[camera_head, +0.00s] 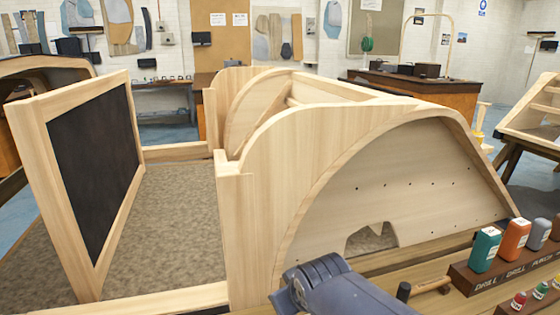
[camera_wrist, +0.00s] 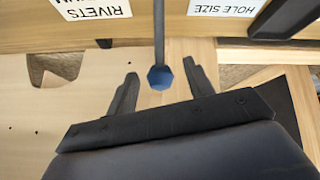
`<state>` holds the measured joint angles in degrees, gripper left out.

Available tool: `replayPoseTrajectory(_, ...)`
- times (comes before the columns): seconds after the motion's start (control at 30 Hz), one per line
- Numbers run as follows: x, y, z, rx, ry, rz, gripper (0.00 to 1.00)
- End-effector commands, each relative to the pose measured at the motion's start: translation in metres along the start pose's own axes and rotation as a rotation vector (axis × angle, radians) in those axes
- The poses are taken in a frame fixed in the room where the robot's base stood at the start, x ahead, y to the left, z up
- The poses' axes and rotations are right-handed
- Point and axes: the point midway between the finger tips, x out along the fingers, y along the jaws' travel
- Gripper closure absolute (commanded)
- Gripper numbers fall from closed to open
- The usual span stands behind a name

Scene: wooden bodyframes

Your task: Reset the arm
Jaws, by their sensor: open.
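My gripper (camera_wrist: 161,82) shows in the wrist view with its two dark fingers spread apart. A thin grey rod with a blue faceted end (camera_wrist: 160,77) shows between the fingertips; I cannot tell whether it touches them. The gripper is not visible in the head view. There, a blue-grey link of my arm (camera_head: 335,287) shows at the bottom middle, in front of the wooden bodyframe (camera_head: 270,190). Labels reading "RIVETS" (camera_wrist: 92,8) and "HOLE SIZE" (camera_wrist: 228,7) lie beyond the fingers, upside down in the wrist view.
A black-ended tool (camera_head: 404,291) lies near my arm. A dark-panelled wooden frame (camera_head: 95,175) stands open at left. Grey carpeted floor (camera_head: 180,230) between is clear.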

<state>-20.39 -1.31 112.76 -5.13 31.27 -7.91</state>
Motion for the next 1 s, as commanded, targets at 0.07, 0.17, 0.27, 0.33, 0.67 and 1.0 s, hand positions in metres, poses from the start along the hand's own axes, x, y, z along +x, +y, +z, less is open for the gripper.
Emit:
replayPoseTrajectory(0.07, 0.003, 0.000, 0.000, 0.000, 0.000, 0.000, 0.50)
replayPoseTrajectory(0.17, 0.003, 0.000, -0.001, 0.000, 0.001, 0.000, 0.50)
replayPoseTrajectory(0.27, 0.003, 0.000, -0.001, 0.000, 0.001, 0.000, 0.50)
replayPoseTrajectory(0.33, 0.003, 0.000, -0.001, 0.000, 0.001, 0.000, 0.50)
replayPoseTrajectory(0.67, -0.016, 0.000, -0.002, 0.000, 0.004, 0.001, 0.50)
replayPoseTrajectory(1.0, -0.070, 0.000, -0.002, 0.001, 0.003, 0.000, 0.50)
